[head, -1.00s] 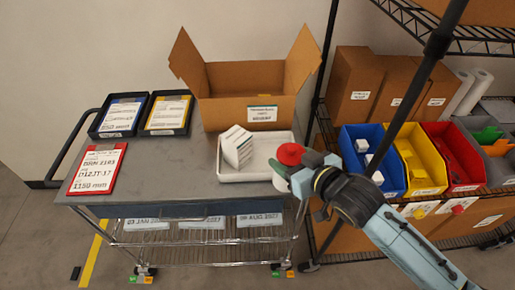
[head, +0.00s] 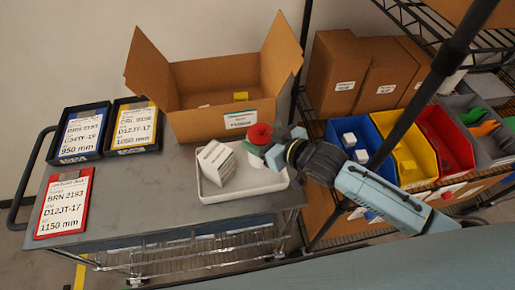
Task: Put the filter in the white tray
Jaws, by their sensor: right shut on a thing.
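The filter (head: 259,134) has a round red top and a paler lower body. My right gripper (head: 273,147) is shut on it from the right. The filter is over the right part of the white tray (head: 270,184), and I cannot tell whether its bottom touches the tray. The tray lies on the grey cart top, with a white box with green markings (head: 216,161) tilted in its left part. My left gripper is not in view.
An open cardboard box (head: 215,125) stands right behind the tray. Two black trays with cards (head: 83,133) and a red clipboard (head: 64,203) lie to the left. A dark shelf post (head: 425,95) and coloured bins (head: 405,150) are at the right.

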